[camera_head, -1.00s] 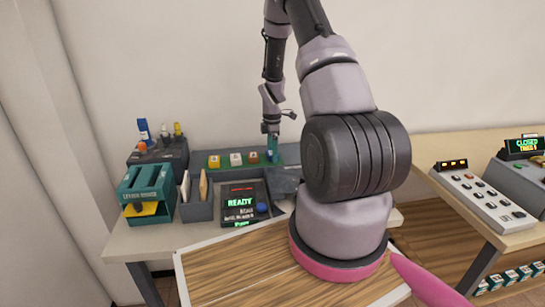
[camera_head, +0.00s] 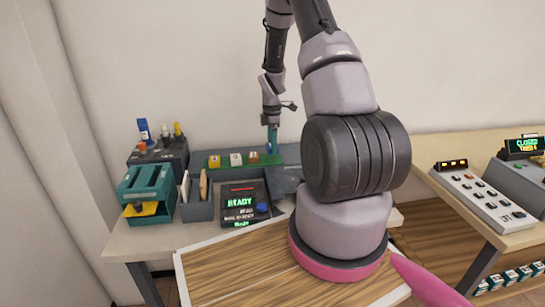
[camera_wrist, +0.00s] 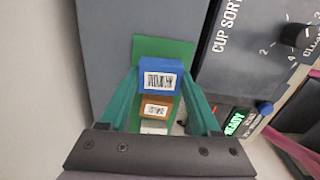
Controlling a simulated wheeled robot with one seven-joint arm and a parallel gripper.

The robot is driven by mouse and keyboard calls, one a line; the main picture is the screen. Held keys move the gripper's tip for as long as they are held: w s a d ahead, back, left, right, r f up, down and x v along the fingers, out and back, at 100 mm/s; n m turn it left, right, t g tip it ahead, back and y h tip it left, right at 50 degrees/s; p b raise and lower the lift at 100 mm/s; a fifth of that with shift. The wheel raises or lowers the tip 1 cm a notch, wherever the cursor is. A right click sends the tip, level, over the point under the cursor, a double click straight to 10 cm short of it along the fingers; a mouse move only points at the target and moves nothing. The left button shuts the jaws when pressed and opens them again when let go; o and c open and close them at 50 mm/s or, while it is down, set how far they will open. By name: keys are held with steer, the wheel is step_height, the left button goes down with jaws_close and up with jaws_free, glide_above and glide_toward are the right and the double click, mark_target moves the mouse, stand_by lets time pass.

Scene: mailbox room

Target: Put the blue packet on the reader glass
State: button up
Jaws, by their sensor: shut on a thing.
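The blue packet (camera_wrist: 158,78) has a white barcode label and sits between the teal fingers of my gripper (camera_wrist: 160,88) in the wrist view. My gripper (camera_head: 271,142) is shut on it above the right part of the green tray (camera_head: 222,166) in the head view. The packet is only a small blue patch there. A dark reader unit (camera_head: 240,190) with a lit READY screen stands in front of the tray. The unit's lit panel (camera_wrist: 236,122) also shows at the right of the wrist view.
Yellow (camera_head: 214,161), white (camera_head: 236,159) and brown (camera_head: 253,157) packets stand in a row on the tray. A teal letter rack (camera_head: 146,190) and grey bin (camera_head: 196,211) are left of the reader. My arm hides the desk's right part.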

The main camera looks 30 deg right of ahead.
steer(key=shift+r, duration=0.7)
steer(key=shift+a, duration=0.1)
